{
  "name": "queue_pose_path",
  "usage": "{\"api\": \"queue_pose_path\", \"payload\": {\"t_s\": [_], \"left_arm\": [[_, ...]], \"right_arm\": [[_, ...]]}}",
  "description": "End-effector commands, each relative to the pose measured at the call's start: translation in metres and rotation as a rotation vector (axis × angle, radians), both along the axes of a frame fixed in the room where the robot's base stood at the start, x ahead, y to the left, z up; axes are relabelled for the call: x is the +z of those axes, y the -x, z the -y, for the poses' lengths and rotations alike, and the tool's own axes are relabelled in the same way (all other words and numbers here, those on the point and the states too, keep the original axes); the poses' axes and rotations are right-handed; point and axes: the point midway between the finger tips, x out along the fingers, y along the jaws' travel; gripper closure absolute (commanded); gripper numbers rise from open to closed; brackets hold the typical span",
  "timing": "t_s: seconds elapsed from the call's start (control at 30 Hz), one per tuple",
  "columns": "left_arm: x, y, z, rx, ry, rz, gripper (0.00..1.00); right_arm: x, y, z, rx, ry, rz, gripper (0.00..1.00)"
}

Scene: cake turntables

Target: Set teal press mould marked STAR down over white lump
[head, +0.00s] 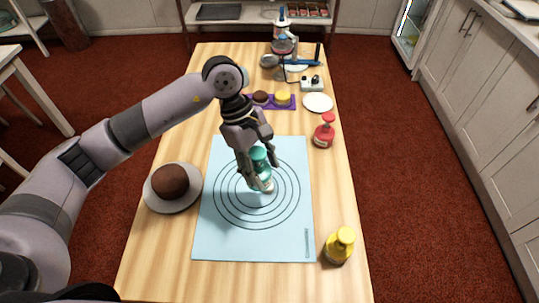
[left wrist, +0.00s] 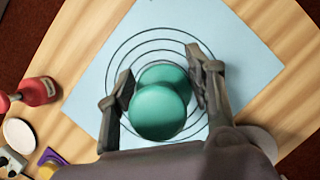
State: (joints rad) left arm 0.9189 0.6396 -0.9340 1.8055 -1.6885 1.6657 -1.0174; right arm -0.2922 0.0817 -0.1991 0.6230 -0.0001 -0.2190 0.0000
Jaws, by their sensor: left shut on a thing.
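The teal press mould (head: 259,155) is between the fingers of my left gripper (head: 257,168), over the middle of the ringed blue mat (head: 220,245). In the left wrist view the mould (left wrist: 158,110) shows as a round teal knob above a wider teal part, with a finger of the left gripper (left wrist: 163,88) on each side. The gripper is shut on it. No STAR marking can be read. A small whitish patch, perhaps the white lump (head: 268,187), shows at the mould's lower edge; the rest is hidden. Whether mould and lump touch is unclear. My right gripper is not in view.
A plate (head: 155,201) with a brown cake (head: 170,181) stands left of the mat. A yellow bottle (head: 339,246) and a red bottle (head: 324,132) stand on the right. Behind are a purple tray (head: 272,104) and a white disc (head: 318,102). The mat's front is clear.

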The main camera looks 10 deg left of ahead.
Motion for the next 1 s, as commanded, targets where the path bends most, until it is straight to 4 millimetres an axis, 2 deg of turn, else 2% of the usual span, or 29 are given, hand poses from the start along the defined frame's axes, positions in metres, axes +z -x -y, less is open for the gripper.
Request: {"api": "queue_pose_path", "payload": {"t_s": [0.03,0.2,0.4,0.67,1.0], "left_arm": [[-0.002,-0.005,0.007,0.112,0.007,-0.002,0.85],[-0.006,-0.025,0.017,0.481,0.004,-0.002,0.85],[-0.01,-0.038,0.017,0.729,0.0,-0.002,0.85],[-0.019,-0.04,0.017,0.781,-0.002,-0.002,0.85],[-0.043,-0.04,0.016,0.778,-0.002,-0.002,0.85]], "right_arm": [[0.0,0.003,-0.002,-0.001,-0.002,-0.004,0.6],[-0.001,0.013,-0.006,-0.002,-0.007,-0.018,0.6],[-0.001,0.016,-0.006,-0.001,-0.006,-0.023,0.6],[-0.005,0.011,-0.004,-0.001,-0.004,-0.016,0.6],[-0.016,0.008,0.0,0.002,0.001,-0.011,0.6]]}}
